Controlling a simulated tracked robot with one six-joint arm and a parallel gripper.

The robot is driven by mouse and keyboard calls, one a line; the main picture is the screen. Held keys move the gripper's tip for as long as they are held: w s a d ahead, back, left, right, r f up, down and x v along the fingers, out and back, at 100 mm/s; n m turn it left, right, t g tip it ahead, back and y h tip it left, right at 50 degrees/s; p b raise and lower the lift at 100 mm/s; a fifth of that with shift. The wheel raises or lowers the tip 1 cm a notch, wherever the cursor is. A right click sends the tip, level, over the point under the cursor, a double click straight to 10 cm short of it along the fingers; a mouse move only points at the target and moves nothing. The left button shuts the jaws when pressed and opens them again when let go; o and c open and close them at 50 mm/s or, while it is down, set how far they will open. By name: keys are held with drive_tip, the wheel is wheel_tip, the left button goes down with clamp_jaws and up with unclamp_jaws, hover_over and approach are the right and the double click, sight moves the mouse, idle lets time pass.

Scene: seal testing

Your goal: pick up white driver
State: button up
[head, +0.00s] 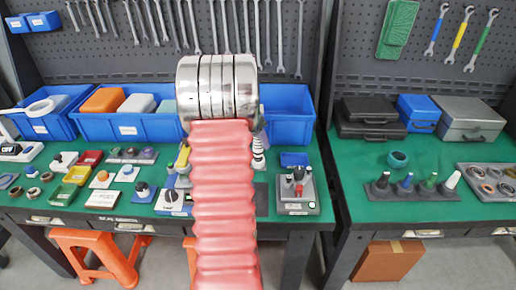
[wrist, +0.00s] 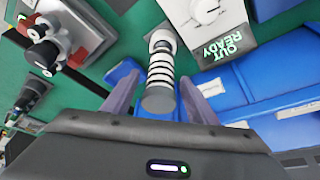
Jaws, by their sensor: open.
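The white driver (wrist: 160,72), a white handle with black rings and a grey end, stands between the fingers of my gripper (wrist: 159,82) in the wrist view. The fingers are open on either side of it, with visible gaps, and do not appear to grip it. In the head view the ringed white driver (head: 258,152) shows just right of my red arm, on the green bench. My arm hides the gripper there.
A white box reading OUT READY (wrist: 212,22) and blue bins (wrist: 240,85) lie close on the right in the wrist view. A grey device with knobs (head: 298,192) stands right of the driver. Another bench holds a dark stand (head: 412,192) with several coloured-tipped tools.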

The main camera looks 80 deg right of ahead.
sight(261, 146)
drive_tip(key=shift+x, duration=2.6)
drive_tip(key=shift+a, duration=0.1)
drive_tip(key=shift+c, duration=0.3)
drive_tip(key=c, duration=1.2)
drive_tip(key=shift+r, duration=0.1)
wheel_tip(261, 146, up, 10)
drive_tip(key=shift+f, duration=0.1)
